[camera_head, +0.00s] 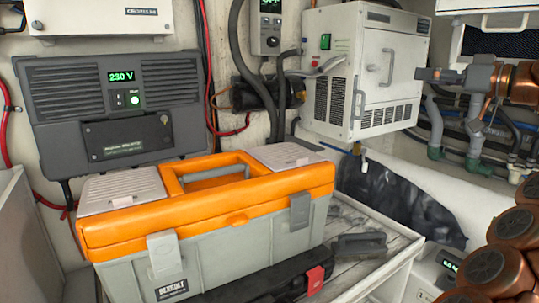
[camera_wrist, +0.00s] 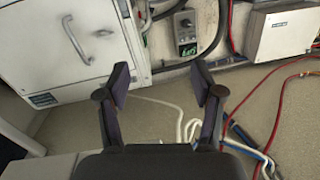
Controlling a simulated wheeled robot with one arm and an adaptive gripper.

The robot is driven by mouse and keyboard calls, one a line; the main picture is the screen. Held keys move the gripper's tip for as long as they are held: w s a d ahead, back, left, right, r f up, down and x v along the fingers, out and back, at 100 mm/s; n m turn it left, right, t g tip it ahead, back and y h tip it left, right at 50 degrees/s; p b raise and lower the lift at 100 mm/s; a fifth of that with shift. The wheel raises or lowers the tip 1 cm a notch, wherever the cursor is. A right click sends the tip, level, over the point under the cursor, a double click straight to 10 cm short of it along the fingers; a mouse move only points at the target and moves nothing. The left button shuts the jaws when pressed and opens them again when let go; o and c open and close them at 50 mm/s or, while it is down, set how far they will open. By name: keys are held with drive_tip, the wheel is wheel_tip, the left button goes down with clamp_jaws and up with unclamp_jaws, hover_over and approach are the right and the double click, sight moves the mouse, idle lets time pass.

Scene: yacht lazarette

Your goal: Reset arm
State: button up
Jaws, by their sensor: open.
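My gripper (camera_wrist: 163,84) shows in the wrist view, its two dark fingers spread apart with an empty gap between them. Nothing is held or touched by the fingertips. Behind the gap lie a beige surface and loose white cables (camera_wrist: 186,122).
An orange and grey toolbox (camera_head: 222,222) stands on a worn pale bench (camera_head: 350,265), with a black tool (camera_head: 360,245) beside it. A grey 230 V unit (camera_head: 110,110) and a white cabinet (camera_head: 366,70) are on the wall. Red cables (camera_wrist: 278,110) hang at right in the wrist view.

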drive_tip(key=s+a+f+g, duration=0.2)
drive_tip(key=a+f+g, duration=0.1)
drive_tip(key=a, duration=0.6)
drive_tip(key=s+a+f+g, duration=0.1)
drive_tip(key=a+f+g, duration=0.15)
drive_tip(key=a, duration=0.65)
drive_tip(key=s+a+f+m+g+h+p, duration=0.15)
drive_tip(key=s+a+f+g, duration=0.25)
drive_tip(key=s+a+f, duration=0.7)
drive_tip(key=s+d+f+m+g+h, duration=0.25)
drive_tip(key=s+f+h, duration=0.25)
drive_tip(key=s+f, duration=0.75)
drive_tip(key=s+d+f+m+g+h, duration=0.1)
drive_tip(key=s+d+f, duration=0.3)
drive_tip(key=s+f, duration=0.4)
drive_tip(key=s+d+f+m+g+h, duration=0.1)
drive_tip(key=s+d+f+g+h, duration=0.1)
drive_tip(key=s+d+f+h, duration=0.2)
drive_tip(key=s+d+f, duration=0.1)
drive_tip(key=s+f, duration=0.2)
drive_tip(key=s, duration=0.1)
drive_tip(key=shift+s+d+f, duration=0.15)
drive_tip(key=shift+f, duration=0.2)
